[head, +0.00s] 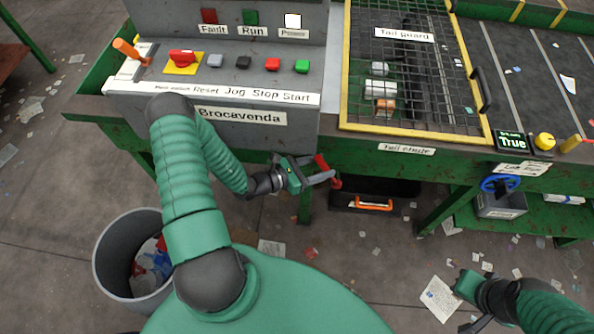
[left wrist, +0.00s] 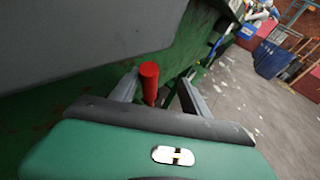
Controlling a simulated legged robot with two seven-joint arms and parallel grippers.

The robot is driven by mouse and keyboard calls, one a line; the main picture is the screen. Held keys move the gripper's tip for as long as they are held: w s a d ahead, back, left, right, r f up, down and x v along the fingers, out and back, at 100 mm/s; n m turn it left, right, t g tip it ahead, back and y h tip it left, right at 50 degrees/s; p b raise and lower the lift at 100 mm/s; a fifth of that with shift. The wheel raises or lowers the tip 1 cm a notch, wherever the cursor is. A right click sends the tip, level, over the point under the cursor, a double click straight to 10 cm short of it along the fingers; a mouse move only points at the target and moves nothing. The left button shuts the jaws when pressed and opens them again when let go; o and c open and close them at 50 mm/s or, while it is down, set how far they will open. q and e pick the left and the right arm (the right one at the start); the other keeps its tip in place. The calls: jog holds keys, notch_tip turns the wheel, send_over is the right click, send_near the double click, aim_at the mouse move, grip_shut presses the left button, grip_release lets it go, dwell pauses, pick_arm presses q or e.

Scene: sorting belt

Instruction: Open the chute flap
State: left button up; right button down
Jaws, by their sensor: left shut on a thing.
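My left gripper (head: 322,178) is below the front edge of the green bench, left of the "Tail chute" label (head: 407,149). It is shut on a red handle (head: 321,163). In the left wrist view the red handle (left wrist: 149,82) stands between the two grey fingers of my left gripper (left wrist: 158,90). The flap itself cannot be clearly made out under the bench edge. My right gripper (head: 468,288) is low at the bottom right, away from the bench, and its jaws are too unclear to judge.
A yellow-framed mesh tail guard (head: 415,65) covers the belt end. The control panel (head: 225,75) with buttons is at left. A dark box with an orange handle (head: 373,205) sits under the bench. A grey bin (head: 112,262) stands at lower left. Paper scraps litter the floor.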

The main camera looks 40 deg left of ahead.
pick_arm(q)
jog(key=v, duration=1.2)
jog(key=shift+s, duration=0.2)
pick_arm(e)
jog(key=shift+s+d, duration=0.1)
jog(key=shift+s, duration=0.2)
pick_arm(q)
jog(key=shift+a+r, duration=0.1)
